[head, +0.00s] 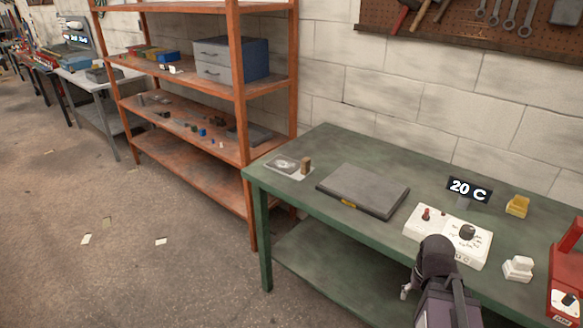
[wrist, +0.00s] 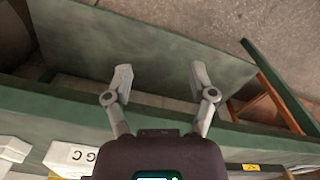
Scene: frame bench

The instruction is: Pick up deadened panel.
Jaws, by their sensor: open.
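A flat dark grey panel (head: 363,188), the likely deadened panel, lies on the green bench (head: 310,150), with a small yellow label on its front edge. Its labelled edge (wrist: 243,167) shows at the lower right of the wrist view. My gripper (wrist: 162,80) is open and empty, with its two fingers apart over the bench's front edge and lower shelf. In the head view my arm hides most of the gripper; it is in front of the bench, to the right of the panel and apart from it.
Right of the panel stand a white control box (head: 447,236), a "20 C" display (head: 469,190), a yellow block (head: 517,206), a white block (head: 518,268) and a red device (head: 567,280). A plate with a brown block (head: 306,165) lies left. An orange shelf rack (head: 240,100) stands beyond.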

